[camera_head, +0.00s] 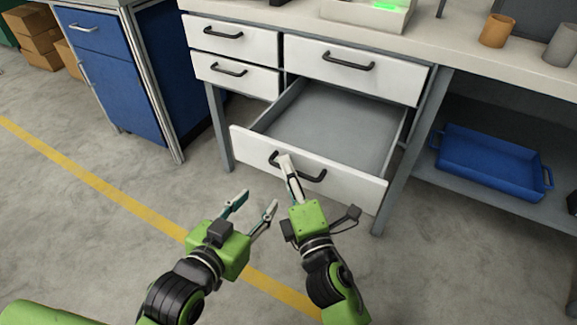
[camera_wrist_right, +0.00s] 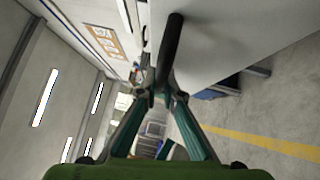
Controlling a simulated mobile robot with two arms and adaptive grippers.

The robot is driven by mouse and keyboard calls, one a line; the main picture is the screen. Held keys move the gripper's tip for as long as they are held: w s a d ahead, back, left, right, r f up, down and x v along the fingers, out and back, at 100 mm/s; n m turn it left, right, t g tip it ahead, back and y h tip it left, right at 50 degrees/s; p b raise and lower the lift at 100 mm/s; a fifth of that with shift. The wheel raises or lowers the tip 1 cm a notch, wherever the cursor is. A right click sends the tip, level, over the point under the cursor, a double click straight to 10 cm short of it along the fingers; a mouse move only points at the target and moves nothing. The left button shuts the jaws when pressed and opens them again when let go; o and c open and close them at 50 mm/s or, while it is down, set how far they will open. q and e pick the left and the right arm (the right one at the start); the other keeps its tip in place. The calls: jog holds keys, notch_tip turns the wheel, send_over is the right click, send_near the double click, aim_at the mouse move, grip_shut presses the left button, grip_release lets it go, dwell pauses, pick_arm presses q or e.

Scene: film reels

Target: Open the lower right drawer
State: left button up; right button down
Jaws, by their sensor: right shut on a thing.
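The lower right drawer (camera_head: 345,186) is pulled out in the head view, with its empty grey inside (camera_head: 335,125) showing. Its dark bar handle (camera_head: 312,177) is on the white front. My right gripper (camera_head: 287,160) is at the handle's left part and shut on it. In the right wrist view the handle (camera_wrist_right: 170,52) runs up from between the fingertips (camera_wrist_right: 161,97). My left gripper (camera_head: 256,203) is open and empty, below and left of the drawer front, apart from it.
The other white drawers, upper left (camera_head: 232,34), lower left (camera_head: 235,76) and upper right (camera_head: 352,72), are shut. A blue cabinet (camera_head: 110,80) stands at left. A blue tray (camera_head: 490,166) sits on a shelf at right. The floor before the drawers is clear.

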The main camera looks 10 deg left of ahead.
jog(key=c, duration=2.4)
grip_release()
jog(key=shift+c, duration=0.2)
jog(key=v, duration=1.2)
jog(key=shift+d, duration=0.1)
